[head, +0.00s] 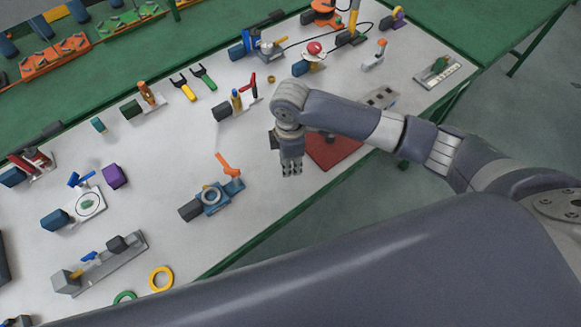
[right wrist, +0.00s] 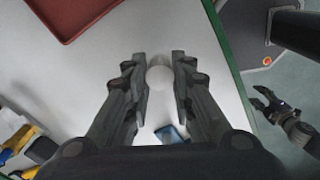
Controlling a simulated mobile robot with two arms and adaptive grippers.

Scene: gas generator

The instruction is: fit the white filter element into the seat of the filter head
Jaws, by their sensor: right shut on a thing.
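My right gripper (head: 291,170) points down above the table, to the right of a blue fixture with a grey ring (head: 211,196), which looks like the filter head. In the right wrist view my right gripper (right wrist: 159,75) is shut on the white filter element (right wrist: 159,79), a pale round shape between the fingers. The element cannot be made out in the head view. A blue part (right wrist: 172,133) below the fingers in the wrist view may be the filter head, partly hidden. My left gripper (right wrist: 266,101) shows at the right of the wrist view, fingers apart and empty.
A red tray (head: 335,152) lies behind my right gripper; its rim also shows in the wrist view (right wrist: 66,41). An orange lever (head: 227,164) stands by the blue fixture. The green table edge (head: 240,256) is near.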

